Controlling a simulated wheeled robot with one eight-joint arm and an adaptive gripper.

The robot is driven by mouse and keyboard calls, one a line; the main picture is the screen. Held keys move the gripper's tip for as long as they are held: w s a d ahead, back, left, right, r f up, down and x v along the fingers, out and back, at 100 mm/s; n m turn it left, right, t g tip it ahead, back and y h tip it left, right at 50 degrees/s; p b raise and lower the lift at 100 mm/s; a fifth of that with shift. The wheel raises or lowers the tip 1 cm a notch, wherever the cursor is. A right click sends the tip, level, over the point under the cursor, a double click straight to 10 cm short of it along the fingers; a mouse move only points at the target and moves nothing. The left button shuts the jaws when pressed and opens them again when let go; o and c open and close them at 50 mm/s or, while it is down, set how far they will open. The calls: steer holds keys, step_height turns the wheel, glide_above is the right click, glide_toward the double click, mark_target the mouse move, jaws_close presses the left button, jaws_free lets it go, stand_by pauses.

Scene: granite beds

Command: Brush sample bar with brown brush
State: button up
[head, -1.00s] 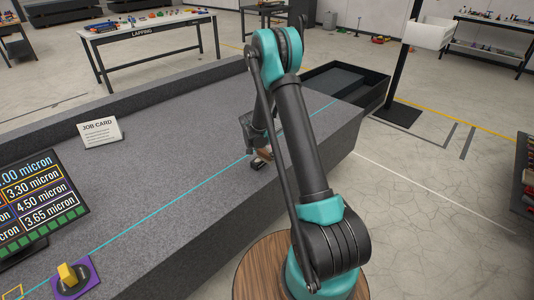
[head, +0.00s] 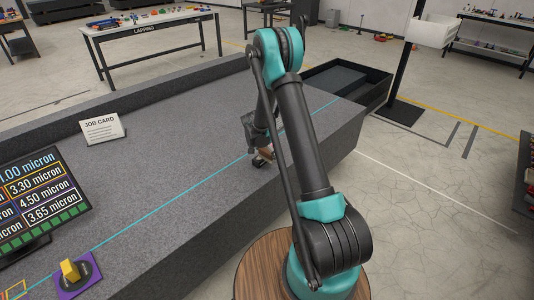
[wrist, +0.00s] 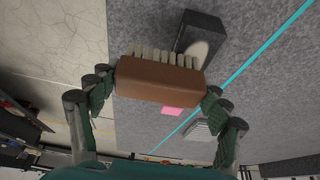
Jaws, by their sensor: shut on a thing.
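My gripper (wrist: 158,95) is shut on the brown brush (wrist: 160,82), one finger at each end of its block. The pale bristles point away from me, toward the top of the wrist view. A dark bar (wrist: 203,27), which looks like the sample bar, lies on the granite just beyond the bristles, with a pale patch on its near end. The bristles overlap the bar's edge in the picture; I cannot tell whether they touch. In the head view my gripper (head: 262,155) is low over the granite bed (head: 180,150), partly hidden by my arm.
A cyan line (head: 200,183) runs along the bed. A dark open bin (head: 345,82) is beyond the bed's far end. The middle of the bed is clear.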

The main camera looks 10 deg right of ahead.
steer(key=shift+f, duration=0.2)
steer(key=shift+d, duration=0.1)
steer(key=shift+w+d+r, duration=0.1)
steer(key=shift+w+d, duration=0.65)
steer(key=shift+d, duration=0.1)
steer(key=shift+s+a, duration=0.75)
steer(key=shift+a, duration=0.15)
steer(key=shift+w+d, duration=0.75)
steer(key=shift+d, duration=0.15)
steer(key=shift+s+a+f, duration=0.25)
steer(key=shift+s+a, duration=0.55)
steer(key=shift+a, duration=0.15)
steer(key=shift+r, duration=0.15)
steer(key=shift+r, duration=0.8)
